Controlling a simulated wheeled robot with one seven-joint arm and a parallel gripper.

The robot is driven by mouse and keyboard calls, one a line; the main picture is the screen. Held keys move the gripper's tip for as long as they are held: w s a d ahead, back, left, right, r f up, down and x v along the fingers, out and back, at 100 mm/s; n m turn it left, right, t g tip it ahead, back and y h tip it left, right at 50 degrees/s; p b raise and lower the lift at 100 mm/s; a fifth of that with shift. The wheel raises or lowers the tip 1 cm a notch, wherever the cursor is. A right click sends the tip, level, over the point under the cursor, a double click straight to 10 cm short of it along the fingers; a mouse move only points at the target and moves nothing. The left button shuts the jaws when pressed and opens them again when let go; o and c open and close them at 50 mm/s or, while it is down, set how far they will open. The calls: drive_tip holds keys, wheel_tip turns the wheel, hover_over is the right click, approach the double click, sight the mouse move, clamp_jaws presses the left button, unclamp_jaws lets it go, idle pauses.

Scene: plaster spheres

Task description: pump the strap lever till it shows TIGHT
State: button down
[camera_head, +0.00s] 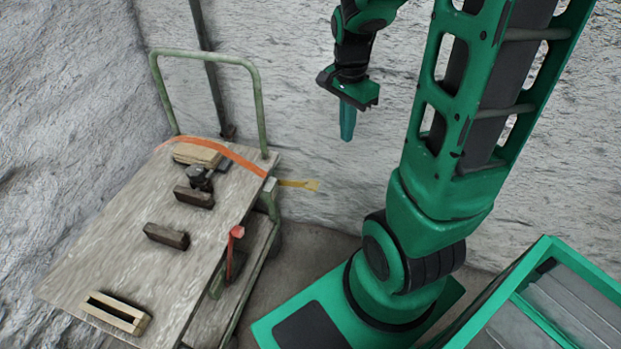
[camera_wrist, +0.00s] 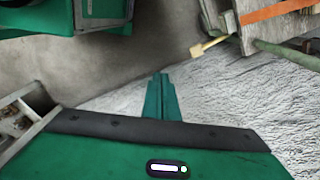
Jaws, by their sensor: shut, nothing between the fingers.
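An orange strap (camera_head: 231,157) runs over a cart's wooden deck and a stack of boards to the deck's right edge. At that edge a small pale ratchet housing (camera_head: 270,184) holds a yellow lever (camera_head: 300,184) that sticks out level to the right. The lever (camera_wrist: 208,46) also shows in the wrist view, with the strap (camera_wrist: 276,11) at the top right. My gripper (camera_head: 347,136) is shut and empty, pointing down in the air to the right of the lever and apart from it. Its closed fingers (camera_wrist: 161,78) show in the wrist view. No TIGHT marking can be read.
The cart (camera_head: 106,250) has a green push handle (camera_head: 205,56) at the back. Dark blocks (camera_head: 166,236), a wooden frame (camera_head: 115,313) and a red-topped clamp-like part (camera_head: 236,232) are on or beside the deck. A rough white wall stands behind. The space between gripper and lever looks clear.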

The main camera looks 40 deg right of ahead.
drive_tip(key=w+f+m, duration=0.5)
drive_tip(key=w+f, duration=0.2)
drive_tip(key=m, duration=0.6)
hover_over(311, 184)
wheel_tip(311, 184, down, 8)
drive_tip(key=shift+y, duration=0.3)
drive_tip(key=shift+s, duration=0.1)
wheel_tip(311, 184, down, 14)
drive_tip(key=shift+r, duration=0.1)
